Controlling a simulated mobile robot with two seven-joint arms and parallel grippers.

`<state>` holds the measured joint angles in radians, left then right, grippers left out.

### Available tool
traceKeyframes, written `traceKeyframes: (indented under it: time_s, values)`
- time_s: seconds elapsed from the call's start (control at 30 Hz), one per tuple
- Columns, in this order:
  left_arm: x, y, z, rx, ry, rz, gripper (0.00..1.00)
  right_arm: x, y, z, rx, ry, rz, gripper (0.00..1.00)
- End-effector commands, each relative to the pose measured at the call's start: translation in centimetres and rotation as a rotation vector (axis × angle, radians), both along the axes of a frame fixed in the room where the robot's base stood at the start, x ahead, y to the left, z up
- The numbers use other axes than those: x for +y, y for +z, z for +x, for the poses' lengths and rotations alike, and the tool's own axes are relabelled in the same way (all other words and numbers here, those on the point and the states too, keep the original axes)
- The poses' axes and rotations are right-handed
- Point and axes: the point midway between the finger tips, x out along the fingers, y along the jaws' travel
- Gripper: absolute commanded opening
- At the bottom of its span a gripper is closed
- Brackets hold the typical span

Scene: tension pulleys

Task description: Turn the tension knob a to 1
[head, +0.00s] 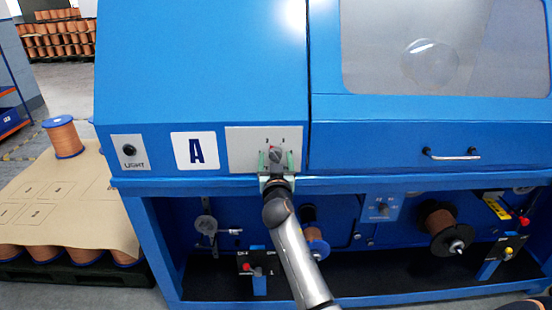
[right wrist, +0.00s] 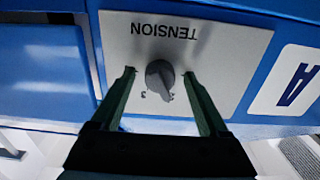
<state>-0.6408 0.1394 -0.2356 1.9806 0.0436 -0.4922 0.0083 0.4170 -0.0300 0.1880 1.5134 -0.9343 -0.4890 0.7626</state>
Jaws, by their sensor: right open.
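The tension knob (head: 275,153) is a grey round knob with a pointer ridge, on a light grey panel (head: 243,150) beside the A plate (head: 195,150). In the right wrist view the knob (right wrist: 160,77) appears upside down under the word TENSION, with its ridge toward the lower right of the picture. A number, perhaps 3, shows beside it; other marks are hidden or too small to read. My right gripper (head: 276,160) is open, its green fingers on either side of the knob, with gaps visible in the wrist view (right wrist: 158,73). My left gripper is out of view.
A LIGHT switch (head: 129,150) is left of the A plate. A horizontal door handle (head: 452,155) sticks out at right. Below the cabinet's edge are spools (head: 438,222) and small control boxes (head: 259,265). A pallet with copper spools (head: 63,138) stands at left.

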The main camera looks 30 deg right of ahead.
Motion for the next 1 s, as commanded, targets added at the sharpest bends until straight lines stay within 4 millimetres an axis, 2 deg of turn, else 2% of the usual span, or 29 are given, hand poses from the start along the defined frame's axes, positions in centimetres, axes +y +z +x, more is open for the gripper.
traceKeyframes:
  time_s: [0.2, 0.9, 1.0]
  values:
    - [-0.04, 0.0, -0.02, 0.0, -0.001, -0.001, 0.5, 0.03, -0.02, -0.01, 0.0, 0.0, 0.0, 0.78]
    - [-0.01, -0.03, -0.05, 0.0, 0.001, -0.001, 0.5, 0.03, 0.0, 0.01, 0.0, 0.001, 0.0, 0.0]
    - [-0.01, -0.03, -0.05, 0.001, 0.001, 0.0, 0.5, 0.03, 0.0, 0.02, 0.0, 0.001, 0.0, 0.0]
